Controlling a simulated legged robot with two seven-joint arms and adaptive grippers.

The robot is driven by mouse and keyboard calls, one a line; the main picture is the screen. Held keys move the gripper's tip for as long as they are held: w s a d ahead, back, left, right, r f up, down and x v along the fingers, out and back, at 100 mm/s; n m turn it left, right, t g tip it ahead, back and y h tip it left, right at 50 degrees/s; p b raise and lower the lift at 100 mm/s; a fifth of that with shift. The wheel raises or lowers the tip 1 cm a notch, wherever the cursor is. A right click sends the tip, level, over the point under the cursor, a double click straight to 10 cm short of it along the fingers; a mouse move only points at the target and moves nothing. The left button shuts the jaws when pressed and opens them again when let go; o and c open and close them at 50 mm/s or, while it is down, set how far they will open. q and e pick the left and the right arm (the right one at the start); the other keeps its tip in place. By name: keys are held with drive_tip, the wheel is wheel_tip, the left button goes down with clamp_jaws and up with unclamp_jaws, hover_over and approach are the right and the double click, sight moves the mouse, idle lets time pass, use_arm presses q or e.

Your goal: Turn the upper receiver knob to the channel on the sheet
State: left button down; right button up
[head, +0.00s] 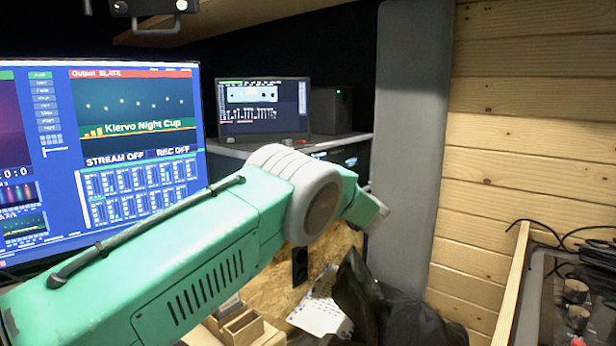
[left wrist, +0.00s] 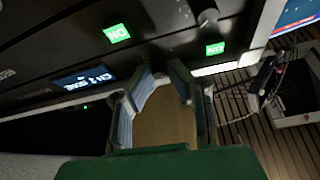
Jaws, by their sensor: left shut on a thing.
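The black receiver front (left wrist: 50,50) fills the upper left of the left wrist view. It has a lit blue display (left wrist: 83,78) whose text I cannot read for sure, and two green lit labels. My left gripper (left wrist: 163,76) is shut on a small dark knob at this front; the fingertips mostly hide the knob and its pointer. Another knob (left wrist: 208,17) shows higher in that view. In the head view my green left arm reaches towards the rack (head: 350,155), and its gripper is hidden. No channel sheet is readable. My right gripper is not in view.
A large monitor (head: 135,120) stands at the left and a smaller screen (head: 262,108) on the rack. A grey padded post (head: 402,130) is close right of my wrist. Below lie a pale marked sheet-like thing (head: 320,312), a dark bag (head: 400,315) and a wooden box (head: 240,325).

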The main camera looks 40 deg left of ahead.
use_arm(q)
drive_tip(key=shift+w+a+f+n+g+b, duration=0.15)
drive_tip(key=shift+n+g+b, duration=0.7)
drive_tip(key=shift+n, duration=0.6)
drive_tip(key=shift+s+a+r+n+g+b, duration=0.15)
drive_tip(key=shift+n+g+b, duration=0.7)
drive_tip(key=shift+n, duration=0.6)
drive_tip(key=shift+w, duration=0.1)
drive_tip(key=c, duration=1.8)
unclamp_jaws()
drive_tip(key=shift+f, duration=0.1)
drive_tip(key=shift+w+a+f, duration=0.2)
drive_tip(key=shift+a, duration=0.05)
drive_tip(key=v, duration=0.7)
drive_tip(key=shift+d, duration=0.3)
drive_tip(key=shift+w+f, duration=0.1)
drive_tip(key=shift+f, duration=0.05)
